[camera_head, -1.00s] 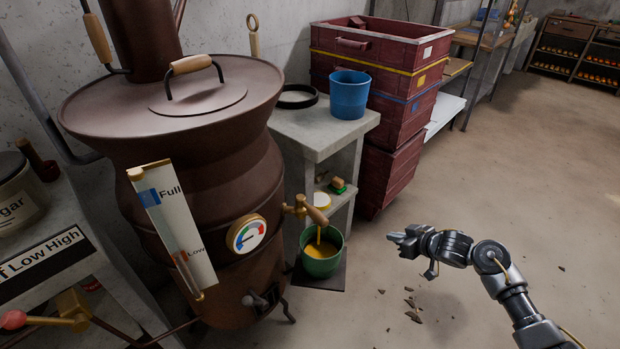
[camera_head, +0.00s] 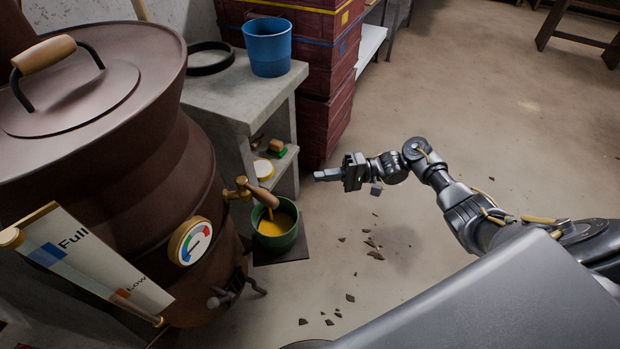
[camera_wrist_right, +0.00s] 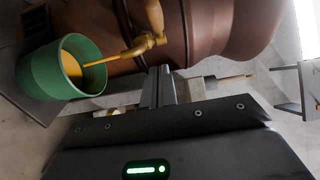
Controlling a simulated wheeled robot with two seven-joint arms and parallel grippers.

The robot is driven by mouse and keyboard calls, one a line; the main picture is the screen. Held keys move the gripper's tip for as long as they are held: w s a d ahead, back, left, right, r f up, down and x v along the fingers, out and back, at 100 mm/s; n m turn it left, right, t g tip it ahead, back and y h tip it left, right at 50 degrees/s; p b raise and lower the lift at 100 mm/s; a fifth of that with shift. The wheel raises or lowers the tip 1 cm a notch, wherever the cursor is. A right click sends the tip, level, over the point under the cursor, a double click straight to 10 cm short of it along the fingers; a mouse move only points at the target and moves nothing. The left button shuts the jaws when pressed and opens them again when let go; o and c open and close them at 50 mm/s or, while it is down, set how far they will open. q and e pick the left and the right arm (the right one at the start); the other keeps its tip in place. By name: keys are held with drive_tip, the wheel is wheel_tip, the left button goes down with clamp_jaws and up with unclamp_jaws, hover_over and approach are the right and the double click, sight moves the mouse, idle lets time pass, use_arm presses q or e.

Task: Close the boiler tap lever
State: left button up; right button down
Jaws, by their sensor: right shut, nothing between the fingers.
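The brown boiler (camera_head: 150,140) stands at the left in the head view. Its brass tap has a wooden lever (camera_head: 262,197) on its right side, and a yellow stream runs from the tap into a green pot (camera_head: 277,232) holding yellow liquid. The right wrist view also shows the tap lever (camera_wrist_right: 154,16), the pot (camera_wrist_right: 45,75) and the stream. My right gripper (camera_head: 318,176) is shut and empty, to the right of the lever and apart from it, pointing left. In the right wrist view its fingertips (camera_wrist_right: 160,72) point toward the boiler. My left gripper is not in view.
A grey stand (camera_head: 240,95) with a blue bucket (camera_head: 267,47) is behind the tap, beside stacked red crates (camera_head: 325,120). A level gauge (camera_head: 90,265) and a dial (camera_head: 190,241) are on the boiler. Dark shards (camera_head: 372,245) lie on the otherwise open floor.

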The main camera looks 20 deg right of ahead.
approach(257, 192)
drive_tip(key=w+f, duration=0.1)
drive_tip(key=w, duration=0.3)
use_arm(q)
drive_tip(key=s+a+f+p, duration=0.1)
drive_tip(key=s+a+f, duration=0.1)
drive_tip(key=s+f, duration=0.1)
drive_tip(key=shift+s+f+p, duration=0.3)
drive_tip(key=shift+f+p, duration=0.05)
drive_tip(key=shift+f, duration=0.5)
use_arm(e)
drive_tip(key=shift+s+a+f, duration=0.1)
drive_tip(key=shift+s+a, duration=0.45)
drive_tip(key=shift+a, duration=0.25)
drive_tip(key=shift+s+a+f, duration=0.1)
drive_tip(key=shift+s+a, duration=0.45)
drive_tip(key=shift+a, duration=0.25)
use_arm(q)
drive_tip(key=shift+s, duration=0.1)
